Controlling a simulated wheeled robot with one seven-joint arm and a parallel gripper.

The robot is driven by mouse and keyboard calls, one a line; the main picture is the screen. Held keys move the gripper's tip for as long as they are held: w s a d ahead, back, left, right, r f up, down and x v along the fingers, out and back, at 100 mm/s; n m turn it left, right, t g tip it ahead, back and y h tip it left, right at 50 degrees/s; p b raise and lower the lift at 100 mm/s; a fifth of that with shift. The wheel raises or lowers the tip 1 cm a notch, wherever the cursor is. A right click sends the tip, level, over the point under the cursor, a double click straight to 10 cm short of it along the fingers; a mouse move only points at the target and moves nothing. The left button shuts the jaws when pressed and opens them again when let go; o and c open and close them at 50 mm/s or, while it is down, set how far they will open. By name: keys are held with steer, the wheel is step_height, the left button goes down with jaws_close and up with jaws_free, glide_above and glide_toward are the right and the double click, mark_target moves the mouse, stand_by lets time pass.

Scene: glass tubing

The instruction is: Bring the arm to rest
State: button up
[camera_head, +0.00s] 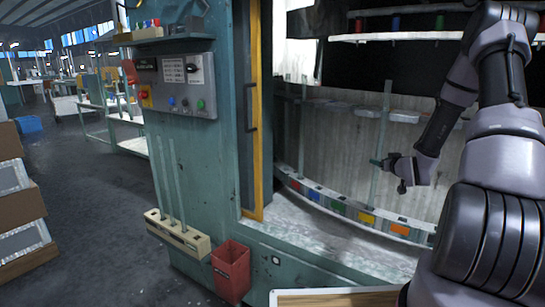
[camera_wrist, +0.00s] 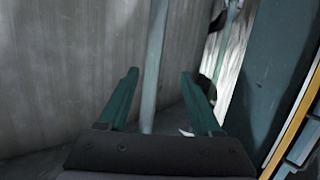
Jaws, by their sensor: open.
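My gripper (camera_head: 378,162) is inside the machine's open bay, level and pointing left. In the wrist view my gripper (camera_wrist: 160,76) is open, with its two green fingers apart. An upright glass tube (camera_wrist: 155,60) shows in the gap between the fingers, nearer the left one, and touches neither that I can see. Whether it stands between the fingertips or beyond them I cannot tell. The tube (camera_head: 384,115) also shows in the head view, rising beside my gripper. My arm reaches in from the right.
A curved ledge with coloured blocks (camera_head: 337,207) runs below my gripper. The teal machine front (camera_head: 200,150) and yellow door edge (camera_head: 254,110) stand left. A rack of tubes (camera_head: 178,236) and a red bin (camera_head: 231,272) are mounted outside. A shelf (camera_head: 400,36) is above.

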steer(key=s+a+r+m+g+h, duration=0.1)
steer(key=s+a+r+g, duration=0.25)
steer(key=s+r, duration=0.45)
steer(key=s+a+r+m+g+h, duration=0.15)
steer(key=s+a+r, duration=0.25)
steer(key=r, duration=0.9)
steer(key=s+a+r+g+y, duration=0.1)
steer(key=s+a+r, duration=0.1)
steer(key=s, duration=0.6)
steer(key=s+a+r+m+g+y, duration=0.1)
steer(key=s+a+r+y, duration=0.1)
steer(key=s+a, duration=0.3)
steer(key=s+a+r+m+g+y, duration=0.1)
steer(key=s+a+r, duration=0.2)
steer(key=s, duration=1)
steer(key=shift+a, duration=0.3)
steer(key=shift+w, duration=0.1)
